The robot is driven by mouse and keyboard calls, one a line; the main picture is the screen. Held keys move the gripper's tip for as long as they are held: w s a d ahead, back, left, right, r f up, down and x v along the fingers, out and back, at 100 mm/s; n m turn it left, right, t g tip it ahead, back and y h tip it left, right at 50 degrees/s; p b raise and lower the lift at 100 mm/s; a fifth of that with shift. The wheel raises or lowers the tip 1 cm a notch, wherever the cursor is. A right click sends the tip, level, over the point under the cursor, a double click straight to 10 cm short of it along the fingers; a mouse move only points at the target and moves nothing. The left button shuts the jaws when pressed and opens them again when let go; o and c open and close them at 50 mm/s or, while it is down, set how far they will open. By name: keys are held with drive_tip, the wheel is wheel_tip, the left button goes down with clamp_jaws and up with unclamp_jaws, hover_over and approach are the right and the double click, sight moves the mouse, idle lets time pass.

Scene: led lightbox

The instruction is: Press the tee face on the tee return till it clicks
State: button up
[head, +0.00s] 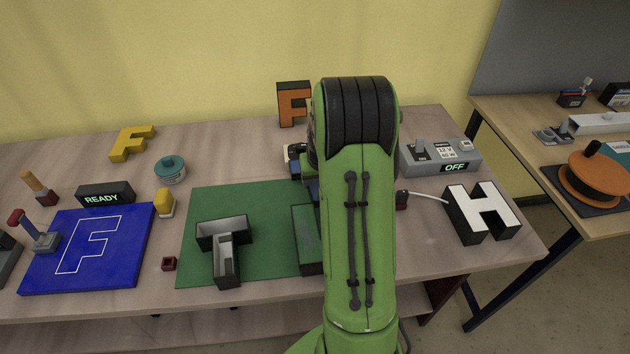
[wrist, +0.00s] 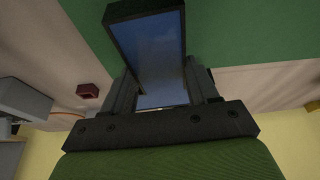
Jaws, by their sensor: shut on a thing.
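The tee return (head: 208,231) is a hollow T-shaped shell, grey inside with dark outer walls, lying open side up on the green mat (head: 260,200). My gripper (wrist: 165,95) is shut on a dark-rimmed T-shaped piece with a bluish, glossy surface, which I take as the tee face (wrist: 150,35).
A blue mat (head: 125,230) with an F outline and a READY box (head: 105,193) are at left. A small dark red block (head: 169,264) lies left of the tee return. A white-faced H (head: 482,212) and a box reading OFF (head: 440,158) stand at right.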

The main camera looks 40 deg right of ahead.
drive_tip(key=shift+r+p, duration=2.4)
drive_tip(key=shift+r, duration=1.3)
drive_tip(key=shift+f, duration=0.1)
